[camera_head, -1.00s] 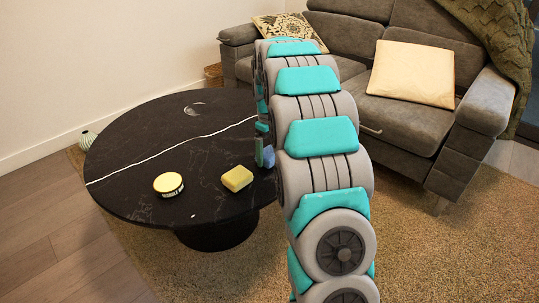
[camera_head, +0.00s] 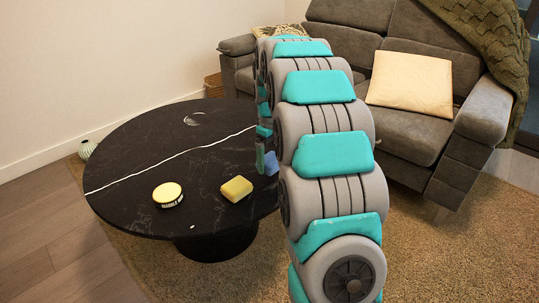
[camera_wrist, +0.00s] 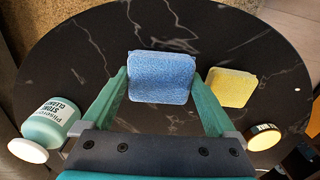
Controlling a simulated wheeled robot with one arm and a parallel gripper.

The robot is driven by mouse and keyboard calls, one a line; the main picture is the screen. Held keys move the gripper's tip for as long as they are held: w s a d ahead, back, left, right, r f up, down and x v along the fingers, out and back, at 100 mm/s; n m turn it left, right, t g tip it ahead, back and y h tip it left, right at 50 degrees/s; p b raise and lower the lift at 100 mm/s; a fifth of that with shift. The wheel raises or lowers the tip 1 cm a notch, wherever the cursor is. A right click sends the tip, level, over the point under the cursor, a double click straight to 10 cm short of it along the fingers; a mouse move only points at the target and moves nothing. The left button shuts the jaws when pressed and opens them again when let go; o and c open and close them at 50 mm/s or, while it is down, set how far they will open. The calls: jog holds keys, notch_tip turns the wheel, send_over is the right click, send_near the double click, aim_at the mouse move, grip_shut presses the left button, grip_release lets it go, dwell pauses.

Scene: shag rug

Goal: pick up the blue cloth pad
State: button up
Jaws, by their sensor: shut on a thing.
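The blue cloth pad (camera_wrist: 161,77) is a rounded block with a textured face. In the wrist view it sits between the two teal fingers of my gripper (camera_wrist: 160,88), which are shut on it, one finger at each side. In the head view a bit of the blue pad (camera_head: 271,163) shows beside my arm at the right side of the black round table (camera_head: 140,150). My arm hides most of the gripper there. I cannot tell exactly how high the pad is above the table.
A yellow sponge (camera_head: 236,189) and a round tin with a yellow lid (camera_head: 168,194) stand on the table near the pad. A teal-labelled bottle (camera_wrist: 50,125) shows at the left of the wrist view. A grey sofa (camera_head: 420,110) stands behind my arm. The table's left part is clear.

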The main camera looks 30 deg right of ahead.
jog(key=s+a+r, duration=0.1)
jog(key=s+a, duration=0.2)
jog(key=s, duration=0.9)
jog(key=shift+s+a+r, duration=0.2)
jog(key=shift+s, duration=0.2)
